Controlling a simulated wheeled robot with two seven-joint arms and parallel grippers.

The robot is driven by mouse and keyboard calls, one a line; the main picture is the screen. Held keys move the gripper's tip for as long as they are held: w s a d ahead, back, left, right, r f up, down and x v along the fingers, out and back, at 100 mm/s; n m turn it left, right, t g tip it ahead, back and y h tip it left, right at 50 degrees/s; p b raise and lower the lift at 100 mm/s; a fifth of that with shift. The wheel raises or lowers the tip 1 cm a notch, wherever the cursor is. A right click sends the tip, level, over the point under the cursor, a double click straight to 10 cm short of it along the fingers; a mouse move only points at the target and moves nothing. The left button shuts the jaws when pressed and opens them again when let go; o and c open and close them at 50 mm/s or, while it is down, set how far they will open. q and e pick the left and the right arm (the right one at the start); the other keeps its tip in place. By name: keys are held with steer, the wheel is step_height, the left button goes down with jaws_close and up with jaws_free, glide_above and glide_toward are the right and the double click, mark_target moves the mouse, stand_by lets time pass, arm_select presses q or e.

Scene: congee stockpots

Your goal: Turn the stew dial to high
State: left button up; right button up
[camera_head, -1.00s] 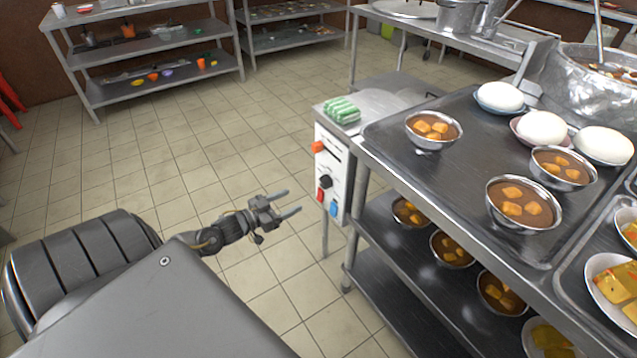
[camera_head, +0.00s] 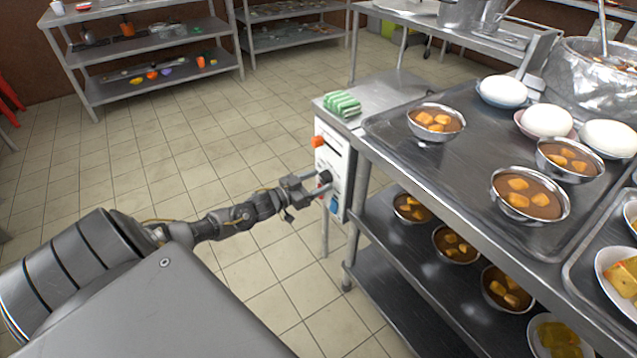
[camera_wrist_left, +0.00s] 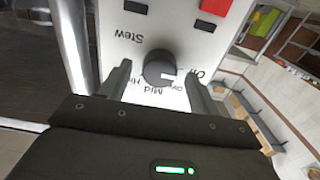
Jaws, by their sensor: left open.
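The stew dial is a round black knob (camera_head: 325,177) on a white control panel (camera_head: 333,160) at the side of the metal counter. In the left wrist view the knob (camera_wrist_left: 158,66) sits below the word "Stew", with position labels around it that read upside down. A pale mark shows at the knob's lower right, but I cannot tell its exact setting. My left gripper (camera_head: 312,186) is at the panel, open. In the wrist view its fingers (camera_wrist_left: 156,72) stand on either side of the knob, apparently with gaps. My right gripper is not in view.
An orange-red part (camera_head: 317,141) is above the knob and a blue one (camera_head: 334,205) below. A tray (camera_head: 385,128) with bowls and buns stands on the counter to the right. A lower shelf (camera_head: 385,255) holds more bowls. The tiled floor (camera_head: 110,165) at left is clear.

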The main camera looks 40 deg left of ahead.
arm_select(q)
steer(key=shift+w+d, duration=0.1)
steer(key=shift+w, duration=0.2)
steer(key=c, duration=1)
